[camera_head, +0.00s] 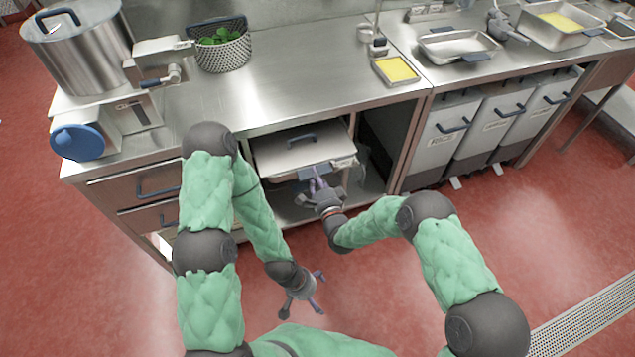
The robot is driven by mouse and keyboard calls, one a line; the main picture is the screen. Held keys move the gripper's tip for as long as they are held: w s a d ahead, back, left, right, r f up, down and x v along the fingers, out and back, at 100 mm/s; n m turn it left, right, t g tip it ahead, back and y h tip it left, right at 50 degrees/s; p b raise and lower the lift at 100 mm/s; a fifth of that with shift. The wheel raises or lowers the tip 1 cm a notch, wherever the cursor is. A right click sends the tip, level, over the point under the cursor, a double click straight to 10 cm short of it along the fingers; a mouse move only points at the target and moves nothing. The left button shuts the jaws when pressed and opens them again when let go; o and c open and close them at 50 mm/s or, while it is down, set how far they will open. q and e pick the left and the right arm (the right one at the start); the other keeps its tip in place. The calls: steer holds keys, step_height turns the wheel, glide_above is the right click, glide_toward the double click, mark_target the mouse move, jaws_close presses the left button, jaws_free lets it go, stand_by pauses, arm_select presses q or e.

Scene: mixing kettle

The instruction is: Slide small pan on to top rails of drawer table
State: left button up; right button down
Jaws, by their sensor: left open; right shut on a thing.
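The small pan (300,147) is a lidded metal pan with a dark handle on its lid. It sits at the open upper bay of the drawer table (240,130), partly out of the front. My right gripper (317,184) is shut on the pan's dark front handle (312,171), at the pan's front right. My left gripper (318,292) is open and empty, low over the floor in front of the table. The rails under the pan are hidden.
A large pot (85,50), a mixer with a blue knob (77,142) and a basket of greens (222,50) stand on the counter. A tray with yellow content (396,70) is at the right. White bins (450,130) stand under the right counter. The red floor in front is clear.

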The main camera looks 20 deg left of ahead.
steer(key=shift+w+a+r, duration=0.15)
steer(key=shift+w+r, duration=0.2)
steer(key=shift+w, duration=0.05)
